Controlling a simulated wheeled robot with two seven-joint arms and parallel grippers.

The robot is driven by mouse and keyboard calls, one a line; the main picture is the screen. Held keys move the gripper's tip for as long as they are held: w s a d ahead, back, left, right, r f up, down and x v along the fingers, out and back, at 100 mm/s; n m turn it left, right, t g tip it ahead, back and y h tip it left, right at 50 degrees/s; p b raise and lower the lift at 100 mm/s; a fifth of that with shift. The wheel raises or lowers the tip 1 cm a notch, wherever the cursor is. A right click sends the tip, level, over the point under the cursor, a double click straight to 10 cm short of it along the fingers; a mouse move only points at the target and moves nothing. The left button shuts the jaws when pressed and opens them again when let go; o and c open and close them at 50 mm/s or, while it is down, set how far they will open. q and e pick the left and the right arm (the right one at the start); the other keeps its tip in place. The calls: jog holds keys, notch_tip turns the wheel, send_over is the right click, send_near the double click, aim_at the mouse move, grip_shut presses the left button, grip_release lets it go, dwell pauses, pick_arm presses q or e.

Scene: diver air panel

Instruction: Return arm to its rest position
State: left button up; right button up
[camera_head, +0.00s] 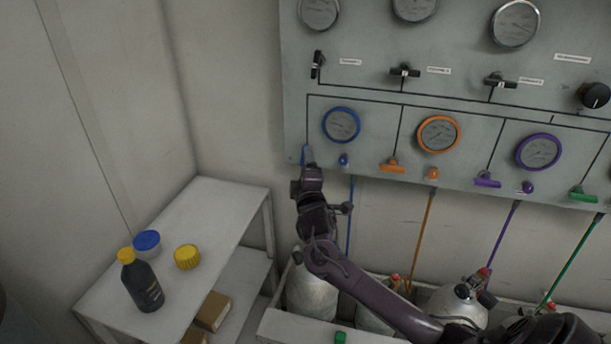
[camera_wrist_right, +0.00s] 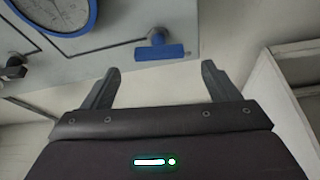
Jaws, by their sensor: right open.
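My right gripper (camera_head: 308,165) is raised in front of the lower left of the grey air panel (camera_head: 400,80), close to the blue valve handle (camera_head: 307,153). In the right wrist view the gripper (camera_wrist_right: 158,82) has its two fingers spread apart with nothing between them. The blue handle (camera_wrist_right: 160,52) lies just beyond the fingertips there, and the fingers appear clear of it. The blue-rimmed gauge (camera_head: 341,125) is above and to the right of the gripper. My right arm comes in from the lower right. My left gripper is not in view.
A white table (camera_head: 215,205) at left holds a dark bottle with a yellow cap (camera_head: 142,283), a blue lid (camera_head: 147,242) and a yellow lid (camera_head: 187,257). Gas cylinders (camera_head: 312,292) stand below the panel, beneath my arm. Orange, purple and green handles line the panel's lower edge.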

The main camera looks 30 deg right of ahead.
jog(key=shift+s+a, duration=0.25)
jog(key=shift+s, duration=0.15)
